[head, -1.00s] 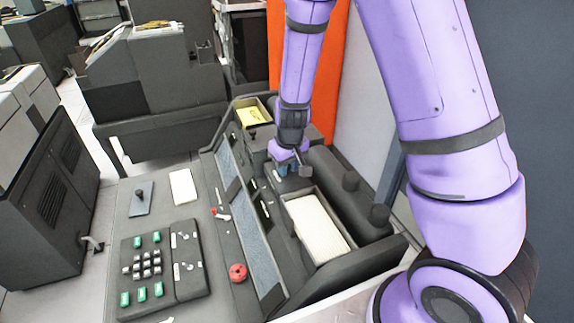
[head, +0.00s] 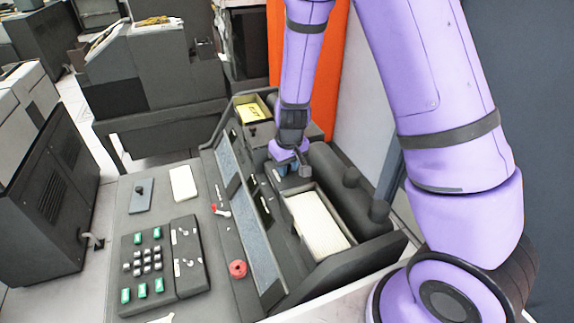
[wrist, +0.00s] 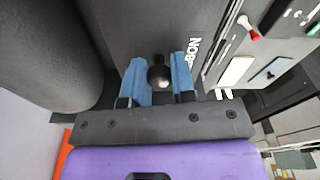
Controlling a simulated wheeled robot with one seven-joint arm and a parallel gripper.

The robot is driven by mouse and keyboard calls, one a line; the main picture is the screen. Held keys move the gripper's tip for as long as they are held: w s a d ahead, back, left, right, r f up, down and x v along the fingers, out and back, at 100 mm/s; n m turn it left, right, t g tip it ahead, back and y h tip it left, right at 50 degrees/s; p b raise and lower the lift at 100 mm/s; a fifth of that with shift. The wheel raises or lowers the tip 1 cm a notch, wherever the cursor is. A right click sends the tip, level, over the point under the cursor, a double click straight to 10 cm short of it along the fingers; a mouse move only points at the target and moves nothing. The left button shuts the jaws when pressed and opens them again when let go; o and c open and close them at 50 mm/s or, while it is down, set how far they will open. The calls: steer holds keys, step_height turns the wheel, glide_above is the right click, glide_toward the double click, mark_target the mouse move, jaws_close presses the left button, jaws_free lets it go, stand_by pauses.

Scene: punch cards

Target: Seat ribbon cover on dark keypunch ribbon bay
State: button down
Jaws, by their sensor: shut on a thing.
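My gripper (wrist: 160,82) has its blue fingers shut on a small black round knob (wrist: 160,74) in the wrist view. The knob stands over a dark grey surface that I take for the ribbon cover; its edges blend into the dark keypunch. I cannot tell whether the cover lies flush in the ribbon bay. White lettering ending in "BON" (wrist: 194,52) runs just right of the fingers.
A card-filled tray (head: 343,243) is in front of my gripper, with a dark roller (head: 335,180) to its right. A yellow-lined bin (head: 252,107) is behind. A blue-grey plate with a knob (head: 140,197) and a white card (head: 183,182) lie on the desk left.

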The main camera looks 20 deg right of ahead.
steer(key=shift+f, duration=0.7)
stand_by(1.0)
steer(key=shift+c, duration=2.4)
jaws_free()
steer(key=shift+r, duration=0.1)
steer(key=shift+r, duration=4.4)
